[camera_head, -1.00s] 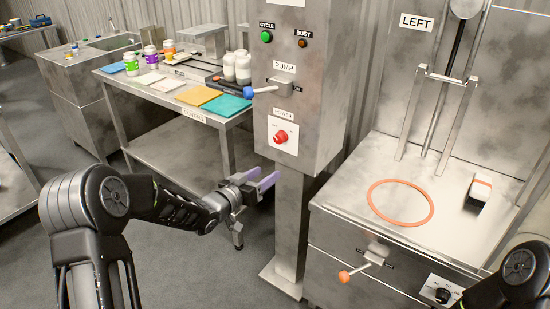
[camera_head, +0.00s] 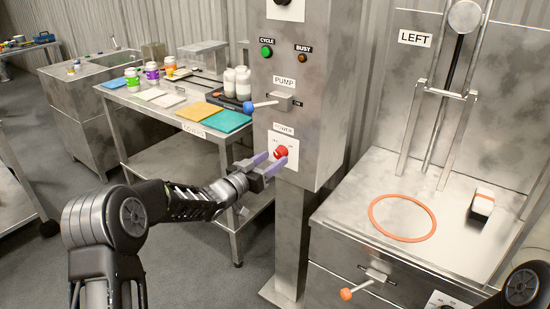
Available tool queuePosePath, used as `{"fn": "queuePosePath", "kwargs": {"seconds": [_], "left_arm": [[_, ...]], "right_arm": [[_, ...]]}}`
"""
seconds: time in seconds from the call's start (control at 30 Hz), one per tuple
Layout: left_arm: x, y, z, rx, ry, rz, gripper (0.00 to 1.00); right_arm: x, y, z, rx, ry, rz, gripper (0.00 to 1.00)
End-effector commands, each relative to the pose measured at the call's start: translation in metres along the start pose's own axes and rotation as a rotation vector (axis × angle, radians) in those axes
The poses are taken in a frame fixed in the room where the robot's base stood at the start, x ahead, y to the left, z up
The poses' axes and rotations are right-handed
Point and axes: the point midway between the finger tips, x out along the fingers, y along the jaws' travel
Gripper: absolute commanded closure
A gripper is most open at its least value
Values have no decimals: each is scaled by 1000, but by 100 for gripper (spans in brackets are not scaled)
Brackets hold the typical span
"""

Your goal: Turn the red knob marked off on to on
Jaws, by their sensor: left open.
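The red knob (camera_head: 281,152) sits on a white plate labelled POWER, low on the front of the grey control column (camera_head: 310,110). The plate's off and on marks are too small or covered to read. My left gripper (camera_head: 272,162) is open, with its two purple fingers pointing right and up at the knob. The fingertips lie close to the knob and overlap the plate's lower part. I cannot tell whether they touch it. My right gripper is out of view; only a dark part of my right arm shows at the lower right.
Above the knob are a blue-tipped PUMP lever (camera_head: 250,106), a green CYCLE button (camera_head: 266,52) and an orange BUSY lamp (camera_head: 303,59). A table (camera_head: 190,126) with covers and jars stands left. The LEFT seamer station (camera_head: 345,215) with an orange ring (camera_head: 402,218) stands right.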

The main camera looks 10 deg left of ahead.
Motion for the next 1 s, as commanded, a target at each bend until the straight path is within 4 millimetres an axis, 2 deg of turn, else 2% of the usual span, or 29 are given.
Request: {"fn": "queuePosePath", "kwargs": {"seconds": [0.1, 0.2, 0.47, 1.0], "left_arm": [[14, 0, 0, 1, 0, 0, 47], [20, 0, 0, 0, 0, 0, 47], [21, 0, 0, 0, 0, -1, 47], [20, 0, 0, 0, 0, -1, 90]], "right_arm": [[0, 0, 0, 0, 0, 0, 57], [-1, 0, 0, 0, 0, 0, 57], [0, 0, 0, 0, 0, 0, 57], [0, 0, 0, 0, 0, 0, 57]]}}
